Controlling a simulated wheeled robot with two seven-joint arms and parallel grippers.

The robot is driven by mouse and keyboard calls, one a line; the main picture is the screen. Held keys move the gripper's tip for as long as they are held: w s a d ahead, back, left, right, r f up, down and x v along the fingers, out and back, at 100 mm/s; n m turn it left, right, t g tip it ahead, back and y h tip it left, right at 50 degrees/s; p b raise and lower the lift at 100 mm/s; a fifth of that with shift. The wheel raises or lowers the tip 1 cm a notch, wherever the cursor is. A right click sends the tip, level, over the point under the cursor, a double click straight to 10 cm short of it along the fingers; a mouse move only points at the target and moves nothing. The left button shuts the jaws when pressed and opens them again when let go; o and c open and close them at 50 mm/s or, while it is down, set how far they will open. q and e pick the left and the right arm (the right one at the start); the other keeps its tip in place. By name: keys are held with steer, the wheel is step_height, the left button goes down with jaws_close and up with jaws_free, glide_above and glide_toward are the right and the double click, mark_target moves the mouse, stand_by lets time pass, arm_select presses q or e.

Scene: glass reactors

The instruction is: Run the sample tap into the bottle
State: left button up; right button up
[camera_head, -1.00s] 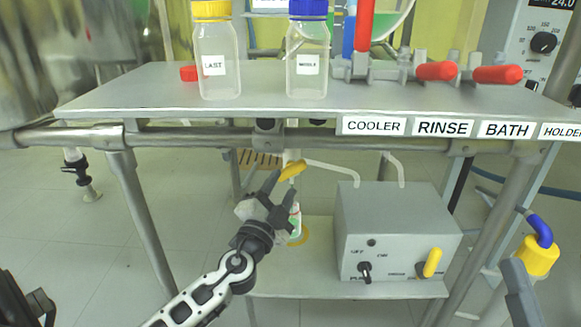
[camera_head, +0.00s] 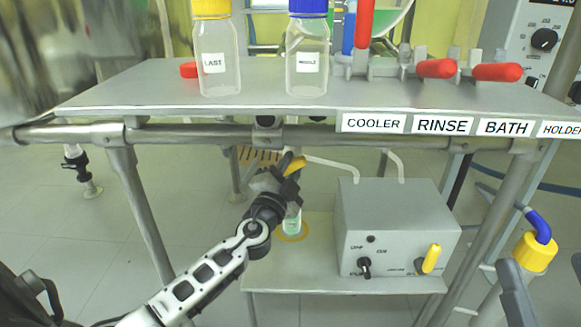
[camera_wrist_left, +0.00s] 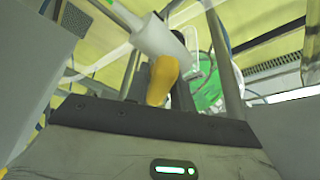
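The sample tap's yellow handle (camera_head: 294,166) sits under the upper shelf, above a small bottle (camera_head: 291,222). The bottle stands upright on the lower shelf inside a yellow ring (camera_head: 304,234), partly hidden by my gripper. My left gripper (camera_head: 288,184) is at the tap, just below and around the handle.
A grey control box (camera_head: 398,235) with a black knob and a yellow handle stands right of the bottle. The upper shelf (camera_head: 140,97) carries two labelled bottles (camera_head: 217,60) (camera_head: 306,62) and red-handled valves (camera_head: 437,69). Table legs flank the lower shelf.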

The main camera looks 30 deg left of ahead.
steer(key=shift+r, duration=0.1)
arm_select(q)
steer(key=shift+r+m+h+p, duration=0.25)
steer(key=shift+m+h+p, duration=0.15)
steer(key=shift+m+p, duration=0.65)
steer(key=m+p, duration=0.2)
steer(key=p, duration=0.1)
steer(key=shift+g, duration=0.4)
steer(key=m+h+p, duration=0.1)
steer(key=p, duration=0.1)
steer(key=shift+m+g+p, duration=0.3)
steer(key=shift+m+g, duration=0.05)
steer(key=shift+g, duration=0.05)
steer(key=shift+f+m+p, duration=0.2)
steer(key=shift+m+p, duration=0.5)
steer(key=shift+p, duration=0.05)
arm_select(e)
step_height(320, 180, down, 9)
steer(key=s+m+g+h, duration=0.2)
steer(key=m+g+h, duration=0.2)
steer(key=g+h, duration=0.1)
steer(key=shift+s+m+g, duration=0.15)
steer(key=shift+m+g, duration=0.15)
steer(key=shift+d+f, duration=0.1)
steer(key=shift+f, duration=0.1)
arm_select(q)
steer(key=o, duration=0.9)
steer(key=shift+s, duration=0.1)
